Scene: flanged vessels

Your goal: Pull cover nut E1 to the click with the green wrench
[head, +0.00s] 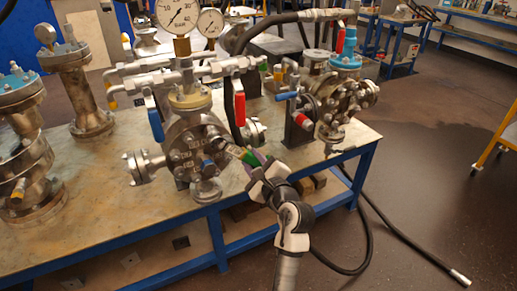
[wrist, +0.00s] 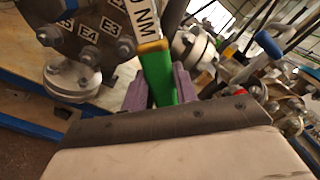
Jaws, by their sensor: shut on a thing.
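The green wrench (wrist: 158,72) is held between the purple jaws of my gripper (wrist: 155,88). Its visible side has a white label ending in "0 NM" and a yellow band. In the head view the wrench (head: 249,157) runs from my gripper (head: 258,161) up and left to the front of the flanged vessel (head: 183,128). In the wrist view the vessel's cover (wrist: 82,28) carries nuts beside labels E3, E4 and E5. Nut E1 cannot be made out, and the wrench's far end is out of the wrist view, so its seating on a nut cannot be told.
The vessel stands on a blue-framed workbench (head: 90,225) with gauges, pipes and red and blue lever handles above. A second vessel (head: 340,95) stands to the right, flanged columns (head: 82,90) to the left.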

